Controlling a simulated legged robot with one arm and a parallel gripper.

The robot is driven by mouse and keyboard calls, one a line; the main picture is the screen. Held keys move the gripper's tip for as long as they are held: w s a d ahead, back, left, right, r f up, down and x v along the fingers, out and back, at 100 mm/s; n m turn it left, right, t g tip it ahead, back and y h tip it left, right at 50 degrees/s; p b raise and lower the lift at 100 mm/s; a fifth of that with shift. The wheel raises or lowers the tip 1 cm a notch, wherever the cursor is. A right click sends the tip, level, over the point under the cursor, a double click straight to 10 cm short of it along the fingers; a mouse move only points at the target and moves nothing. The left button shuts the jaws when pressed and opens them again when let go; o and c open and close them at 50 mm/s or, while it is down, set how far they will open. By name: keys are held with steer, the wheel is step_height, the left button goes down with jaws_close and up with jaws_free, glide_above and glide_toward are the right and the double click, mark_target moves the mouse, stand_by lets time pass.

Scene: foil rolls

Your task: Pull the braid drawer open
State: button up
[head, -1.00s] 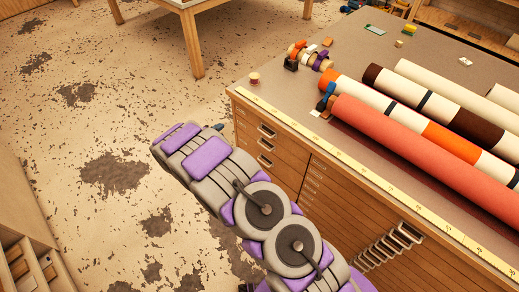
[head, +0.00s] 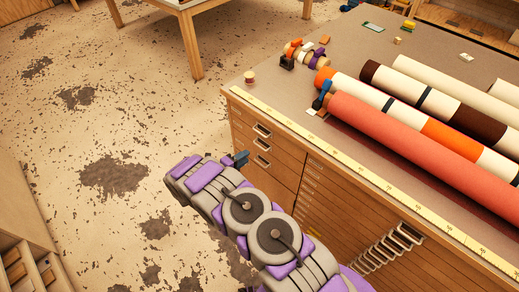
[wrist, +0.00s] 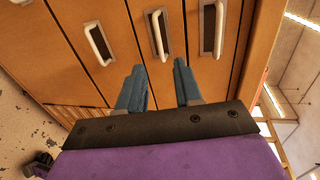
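A wooden cabinet (head: 290,165) has a column of small drawers at its left end, each with a pale handle. The wrist view shows three of these handles: a left one (wrist: 98,43), a middle one (wrist: 158,35) and a right one (wrist: 212,28). All the drawers look shut. Dark label plates sit behind the handles, but I cannot read which is the braid drawer. My gripper (wrist: 160,88) is open and empty, its two blue fingers apart and pointing at the drawer fronts. The middle handle is ahead of the gap between them, not touched. In the head view my gripper (head: 240,158) is beside the drawers.
A yellow ruler strip (head: 340,157) runs along the cabinet top's edge. Large rolls, including a red one (head: 420,150), lie on top, near small tape rolls (head: 303,50). Several wide-drawer handles (head: 390,248) are lower right. Open floor (head: 110,120) lies left.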

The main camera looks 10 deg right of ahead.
steer(key=b+x, duration=0.2)
steer(key=x, duration=0.7)
steer(key=shift+w+a, duration=0.2)
steer(key=shift+w, duration=0.2)
steer(key=shift+a, duration=0.35)
steer(key=shift+c, duration=0.9)
steer(key=shift+d, duration=0.65)
jaws_close()
steer(key=shift+a+f, duration=0.15)
steer(key=shift+a, duration=0.1)
